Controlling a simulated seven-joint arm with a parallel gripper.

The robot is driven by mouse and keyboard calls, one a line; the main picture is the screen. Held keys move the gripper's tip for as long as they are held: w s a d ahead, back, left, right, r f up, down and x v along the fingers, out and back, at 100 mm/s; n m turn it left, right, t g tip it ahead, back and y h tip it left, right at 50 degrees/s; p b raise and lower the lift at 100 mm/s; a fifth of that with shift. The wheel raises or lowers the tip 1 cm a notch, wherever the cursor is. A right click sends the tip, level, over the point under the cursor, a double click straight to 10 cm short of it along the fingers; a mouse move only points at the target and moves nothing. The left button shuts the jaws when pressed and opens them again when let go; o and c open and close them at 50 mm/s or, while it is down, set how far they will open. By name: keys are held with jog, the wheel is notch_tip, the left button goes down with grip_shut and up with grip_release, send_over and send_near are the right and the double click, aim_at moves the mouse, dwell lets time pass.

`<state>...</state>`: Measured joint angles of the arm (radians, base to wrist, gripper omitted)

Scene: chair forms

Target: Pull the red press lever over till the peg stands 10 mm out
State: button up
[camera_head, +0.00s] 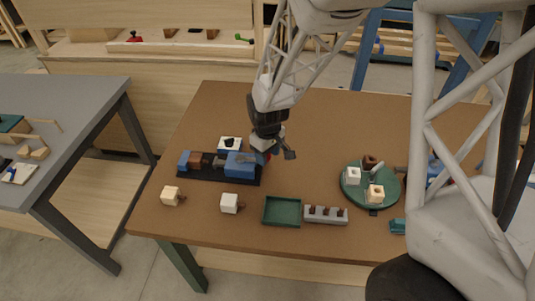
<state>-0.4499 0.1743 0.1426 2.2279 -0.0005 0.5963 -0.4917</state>
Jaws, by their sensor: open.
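The press (242,165) looks like a blue block on a long black base, with a brown block and a smaller blue block further left. A small bit of red, probably the press lever (267,156), shows at its right end, mostly hidden by my gripper. My gripper (277,152) is open, just above and right of the blue block, close to the red bit. I cannot tell whether it touches the lever. I cannot make out the peg or how far it stands out.
A white block with a black top (229,144) stands behind the press. A round green turntable (352,190) bears blocks at right. The brown table (345,125) is clear behind.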

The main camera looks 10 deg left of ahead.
jog(key=shift+f, duration=0.15)
grip_shut()
